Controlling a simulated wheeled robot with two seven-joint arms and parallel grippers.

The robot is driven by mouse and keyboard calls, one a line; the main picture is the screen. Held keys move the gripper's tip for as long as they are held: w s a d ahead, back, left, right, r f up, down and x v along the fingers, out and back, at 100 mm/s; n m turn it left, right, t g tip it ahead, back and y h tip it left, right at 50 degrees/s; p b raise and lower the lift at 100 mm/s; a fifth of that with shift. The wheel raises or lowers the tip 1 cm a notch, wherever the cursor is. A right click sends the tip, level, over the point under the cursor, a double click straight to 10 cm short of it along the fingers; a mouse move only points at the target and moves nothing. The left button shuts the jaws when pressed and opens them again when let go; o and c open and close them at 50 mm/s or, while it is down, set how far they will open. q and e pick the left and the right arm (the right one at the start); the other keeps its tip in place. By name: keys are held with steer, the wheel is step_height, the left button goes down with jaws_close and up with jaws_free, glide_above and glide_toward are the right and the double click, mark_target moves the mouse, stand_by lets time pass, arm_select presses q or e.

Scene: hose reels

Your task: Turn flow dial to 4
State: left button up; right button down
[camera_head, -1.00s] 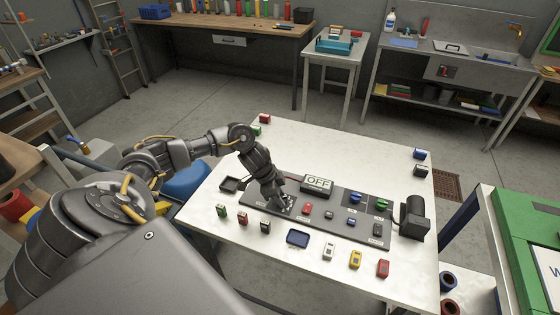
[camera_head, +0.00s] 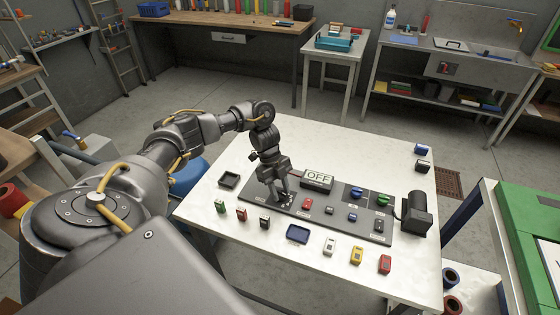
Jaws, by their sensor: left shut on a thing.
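The dark control panel (camera_head: 318,221) lies on the white table, with a raised sign reading OFF (camera_head: 318,178) behind it. My left gripper (camera_head: 283,203) points down at the panel's left end. It is shut on a small part there, which I take to be the flow dial. The fingers hide nearly all of that part, so its pointer and numbers cannot be read. A red switch (camera_head: 307,204), two small blue-grey controls, and blue (camera_head: 357,192) and green (camera_head: 383,199) knobs sit further right on the panel. My right gripper is not in view.
Several small coloured blocks and a blue tray (camera_head: 298,234) line the front. A black cylindrical device (camera_head: 416,213) stands at the panel's right end. The table's back middle is clear.

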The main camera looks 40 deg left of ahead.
arm_select(q)
steer(key=shift+w+r+m+g, duration=0.15)
steer(key=shift+m+g, duration=0.25)
steer(key=shift+m, duration=0.6)
steer(key=shift+y, duration=0.3)
steer(key=o, duration=1)
steer(key=v, duration=1)
steer(key=shift+a+r+p, duration=0.2)
steer(key=shift+p, duration=0.1)
